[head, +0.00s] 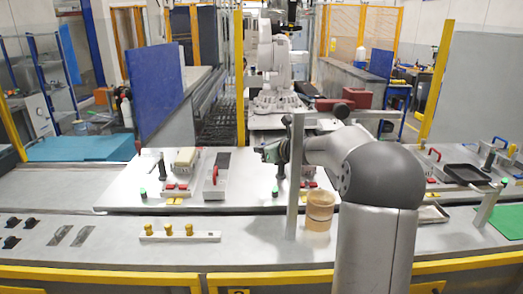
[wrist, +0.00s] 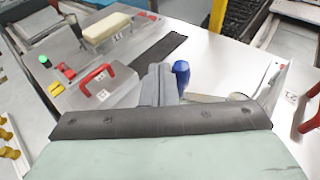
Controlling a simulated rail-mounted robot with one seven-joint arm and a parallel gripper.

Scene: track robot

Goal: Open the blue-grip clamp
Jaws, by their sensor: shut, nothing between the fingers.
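The blue grip (wrist: 181,70) of the clamp shows in the wrist view, standing up just right of my fingertips. The clamp's base and arm are largely hidden behind my gripper, so I cannot tell how the clamp is set. My gripper (wrist: 161,84) is shut and empty, its grey fingers close beside the blue grip. I cannot tell if they touch it. In the head view my gripper (head: 271,152) is over the middle of the metal worktop, and I cannot make out the blue grip there.
A red handle (wrist: 97,76) on a grey block stands left of my gripper. A cream-topped block (wrist: 107,28) and a green button (wrist: 44,61) lie farther left. In the head view a metal post (head: 296,175) and a tan cup (head: 319,207) stand near my arm.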

